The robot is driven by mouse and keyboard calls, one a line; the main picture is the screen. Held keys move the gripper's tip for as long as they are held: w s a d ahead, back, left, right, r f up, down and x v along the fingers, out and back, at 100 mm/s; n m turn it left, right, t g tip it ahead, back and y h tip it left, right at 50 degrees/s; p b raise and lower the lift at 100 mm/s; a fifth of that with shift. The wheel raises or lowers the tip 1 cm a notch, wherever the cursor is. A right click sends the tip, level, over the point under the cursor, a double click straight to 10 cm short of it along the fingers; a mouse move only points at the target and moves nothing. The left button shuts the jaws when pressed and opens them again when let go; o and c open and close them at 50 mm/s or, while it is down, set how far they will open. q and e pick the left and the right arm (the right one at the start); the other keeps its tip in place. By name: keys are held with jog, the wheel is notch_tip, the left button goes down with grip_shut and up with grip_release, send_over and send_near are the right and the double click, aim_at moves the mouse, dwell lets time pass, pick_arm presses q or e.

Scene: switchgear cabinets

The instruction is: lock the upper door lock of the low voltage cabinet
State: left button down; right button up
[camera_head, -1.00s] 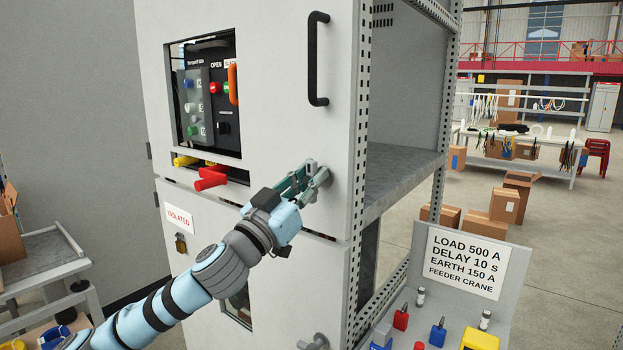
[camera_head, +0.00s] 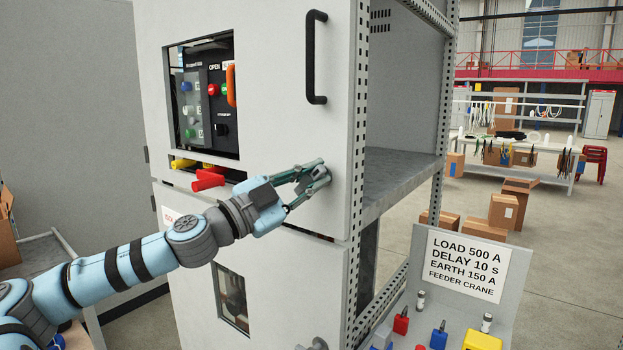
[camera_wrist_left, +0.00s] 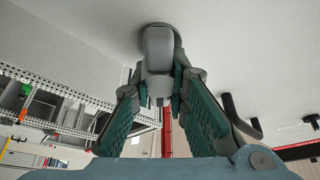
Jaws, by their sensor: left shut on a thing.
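The low voltage cabinet (camera_head: 270,120) is pale grey and stands in the middle of the head view, with its upper door closed. The upper door lock (camera_head: 321,174) is a grey swing handle near the right edge of that door, below the black bar handle. My left gripper (camera_head: 313,177) reaches it from the left and is shut on the lock handle. In the left wrist view the grey lock handle (camera_wrist_left: 158,50) stands between the two green-padded fingers (camera_wrist_left: 160,98). The fingers partly hide the handle in the head view. My right gripper is not in view.
A red lever (camera_head: 208,180) sticks out left of my left wrist. A black bar handle (camera_head: 313,58) is above the lock. A lower door lock (camera_head: 315,344) shows at the bottom edge. A sloped panel with a sign (camera_head: 464,263) stands at the right, with several coloured parts below.

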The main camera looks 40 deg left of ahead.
pick_arm(q)
jog(key=shift+m+g+h, duration=0.3)
jog(key=shift+m+h, duration=0.2)
jog(key=shift+m, duration=0.7)
jog(key=m+g, duration=0.1)
jog(key=m, duration=0.2)
jog(key=shift+f+b, duration=0.15)
jog(key=shift+b, duration=0.15)
jog(key=shift+d+f+m+g+b, duration=0.15)
jog(key=shift+m+g+b, duration=0.45)
jog(key=shift+m, duration=0.6)
jog(key=shift+m+g+b, duration=0.3)
jog(key=shift+m+b, duration=0.15)
jog(key=shift+m, duration=0.45)
jog(key=c, duration=1.6)
grip_release()
jog(key=shift+o, duration=0.2)
jog(key=shift+w, duration=0.1)
